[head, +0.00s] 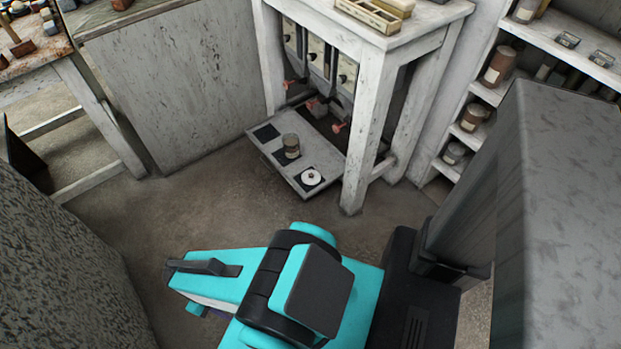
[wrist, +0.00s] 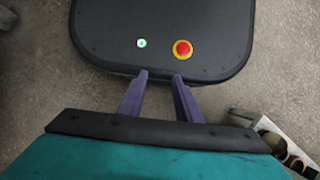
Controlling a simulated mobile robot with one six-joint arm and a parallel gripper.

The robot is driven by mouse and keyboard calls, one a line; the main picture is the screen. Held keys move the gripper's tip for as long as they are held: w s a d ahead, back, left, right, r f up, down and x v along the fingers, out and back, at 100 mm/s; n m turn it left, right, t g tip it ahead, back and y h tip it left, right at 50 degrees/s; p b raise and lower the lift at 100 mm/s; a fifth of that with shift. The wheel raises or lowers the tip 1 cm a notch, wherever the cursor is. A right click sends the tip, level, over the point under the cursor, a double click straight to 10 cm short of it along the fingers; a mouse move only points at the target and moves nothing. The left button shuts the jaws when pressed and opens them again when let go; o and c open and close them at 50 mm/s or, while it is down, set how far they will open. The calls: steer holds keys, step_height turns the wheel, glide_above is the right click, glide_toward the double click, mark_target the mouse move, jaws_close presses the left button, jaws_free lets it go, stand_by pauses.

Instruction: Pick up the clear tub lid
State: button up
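I cannot make out a clear tub lid for certain in either view. In the head view a low pale board (head: 276,163) with dark square patches sticks out from under a white table. A brown, grey-topped tub (head: 291,146) stands on it, and a flat white ring-like disc (head: 311,177) lies on its near patch. My gripper (wrist: 160,75) shows in the wrist view with two purple fingers apart and nothing between them. It points over my own dark base, away from the board. In the head view my arm hides most of it.
The worn white table (head: 357,150) has legs close beside the board. Shelves with jars (head: 498,66) stand at the right. A grey cabinet side (head: 160,75) is behind left, and a large grey block (head: 60,270) is at near left. The floor (head: 190,200) before the board is clear.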

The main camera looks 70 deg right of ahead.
steer(key=shift+a, duration=0.15)
